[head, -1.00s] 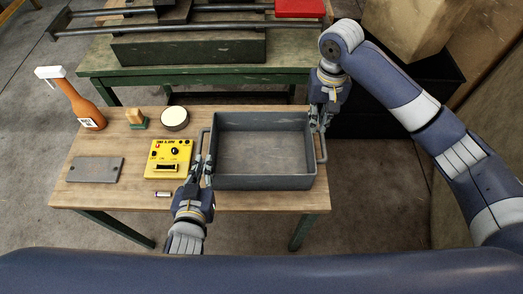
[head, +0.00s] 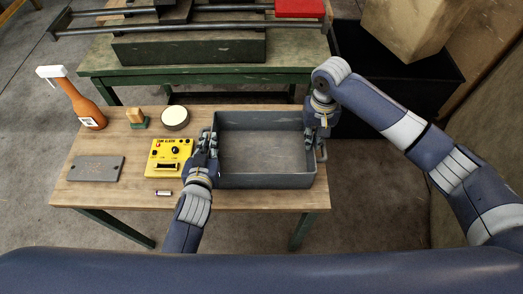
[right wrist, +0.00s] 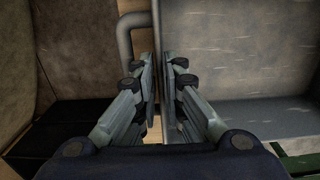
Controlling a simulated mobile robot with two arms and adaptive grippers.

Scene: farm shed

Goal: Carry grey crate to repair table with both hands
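The grey crate (head: 265,181) is an open, empty metal box with a handle on each side. It stands on the right part of a wooden-topped table (head: 120,199). My left gripper (head: 210,139) is at its left wall and handle; finger spacing there is too small to judge. My right gripper (head: 315,136) is at the right wall. In the right wrist view its fingers (right wrist: 160,75) lie close together on either side of the crate's wall, with the handle (right wrist: 130,25) just left and the crate's inside (right wrist: 240,50) to the right.
A yellow meter box (head: 169,157), a small battery-like cylinder (head: 163,193), a grey plate (head: 95,168), a round tin (head: 175,118), a brush (head: 136,119) and an orange spray bottle (head: 85,105) lie left of the crate. A green bench (head: 190,75) stands behind, a black bin (head: 380,100) right.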

